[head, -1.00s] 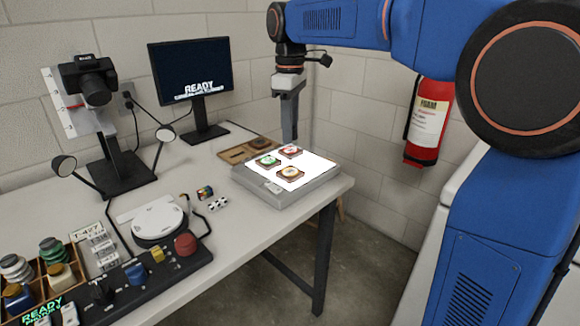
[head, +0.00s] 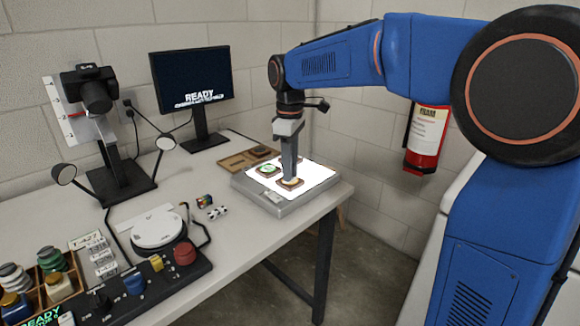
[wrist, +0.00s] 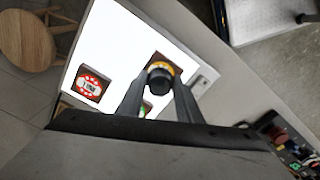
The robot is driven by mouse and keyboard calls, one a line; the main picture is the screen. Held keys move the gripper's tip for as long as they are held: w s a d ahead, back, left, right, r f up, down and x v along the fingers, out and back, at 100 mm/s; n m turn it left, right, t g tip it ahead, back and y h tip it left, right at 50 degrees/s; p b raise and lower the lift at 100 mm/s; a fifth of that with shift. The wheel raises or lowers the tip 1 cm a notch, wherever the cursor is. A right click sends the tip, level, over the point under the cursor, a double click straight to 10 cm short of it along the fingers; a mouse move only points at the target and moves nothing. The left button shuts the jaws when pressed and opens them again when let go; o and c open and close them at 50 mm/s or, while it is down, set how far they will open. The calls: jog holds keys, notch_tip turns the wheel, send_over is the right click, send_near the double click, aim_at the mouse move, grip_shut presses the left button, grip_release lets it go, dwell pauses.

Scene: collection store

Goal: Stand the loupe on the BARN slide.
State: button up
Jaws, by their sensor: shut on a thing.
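My gripper (head: 290,178) is over the lit light box (head: 318,178), pointing down at the slide with the yellow print (head: 291,184). In the wrist view its fingers (wrist: 160,92) are shut on a small black round piece, the loupe (wrist: 160,80). A yellow-orange ring of that slide's print shows around the loupe. I cannot tell whether the loupe touches the slide. A green slide (head: 268,170) lies to its left, mostly hidden in the wrist view. A red slide (wrist: 90,88) shows in the wrist view and is hidden behind my gripper in the head view. The slide lettering is too small to read.
A wooden tray (head: 232,163) with a dark brown piece lies behind the light box. A monitor (head: 192,85), a camera stand (head: 115,178), a round white plate (head: 158,228) and a control panel (head: 130,290) are to the left. The table's right edge is close to the light box.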

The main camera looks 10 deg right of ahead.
jog(key=o, duration=1)
jog(key=shift+f, duration=0.1)
notch_tip(320, 180, up, 12)
jog(key=s+d+f+m+t, duration=0.1)
jog(key=s+d+f+m, duration=0.15)
jog(key=s+d, duration=0.35)
jog(key=s+d+f+m+t, duration=0.1)
jog(key=s+d+f+m, duration=0.2)
jog(key=s+f, duration=0.3)
jog(key=s+d+f+m+t, duration=0.1)
jog(key=s+d+f+m, duration=0.2)
jog(key=s+f, duration=0.3)
jog(key=s+d+f+m+t, duration=0.1)
jog(key=s+d+f+m, duration=0.2)
jog(key=s, duration=1)
notch_tip(320, 180, down, 4)
jog(key=shift+r+m+t, duration=0.25)
jog(key=shift+m+t, duration=0.1)
jog(key=shift+t, duration=0.05)
